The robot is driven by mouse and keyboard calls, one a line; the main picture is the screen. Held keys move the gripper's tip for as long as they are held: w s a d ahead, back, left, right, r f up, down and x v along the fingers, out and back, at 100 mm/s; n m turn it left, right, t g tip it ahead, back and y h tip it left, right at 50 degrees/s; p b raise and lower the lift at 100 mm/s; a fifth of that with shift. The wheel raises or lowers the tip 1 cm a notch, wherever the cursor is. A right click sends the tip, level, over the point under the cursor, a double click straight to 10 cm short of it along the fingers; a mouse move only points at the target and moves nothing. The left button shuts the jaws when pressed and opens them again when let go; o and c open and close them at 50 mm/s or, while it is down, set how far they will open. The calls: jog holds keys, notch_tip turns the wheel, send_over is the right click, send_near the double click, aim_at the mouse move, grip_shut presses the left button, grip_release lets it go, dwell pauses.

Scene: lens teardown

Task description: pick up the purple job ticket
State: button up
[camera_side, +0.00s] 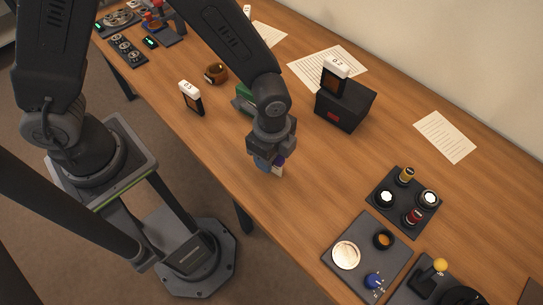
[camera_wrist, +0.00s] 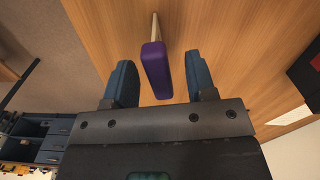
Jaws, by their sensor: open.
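The purple job ticket (camera_wrist: 157,70) stands on edge in the wrist view, a purple slab with a pale part reaching away from it. In the side view only a small purple and whitish bit of it (camera_side: 280,164) shows beside my fingers. My gripper (camera_wrist: 161,82) is open, with one blue finger on each side of the ticket and a visible gap to each. In the side view my gripper (camera_side: 270,163) is low over the front part of the table, and my wrist hides most of the ticket.
A black box (camera_side: 352,108) holding a ticket marked 0.2 stands to the right. A similar black-and-white ticket (camera_side: 192,100) and a brown ring (camera_side: 215,74) are to the left. A green object (camera_side: 243,98) is partly behind my wrist. Dark trays with small parts (camera_side: 345,283) lie front right.

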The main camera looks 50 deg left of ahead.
jog(key=shift+f, duration=1.25)
grip_shut()
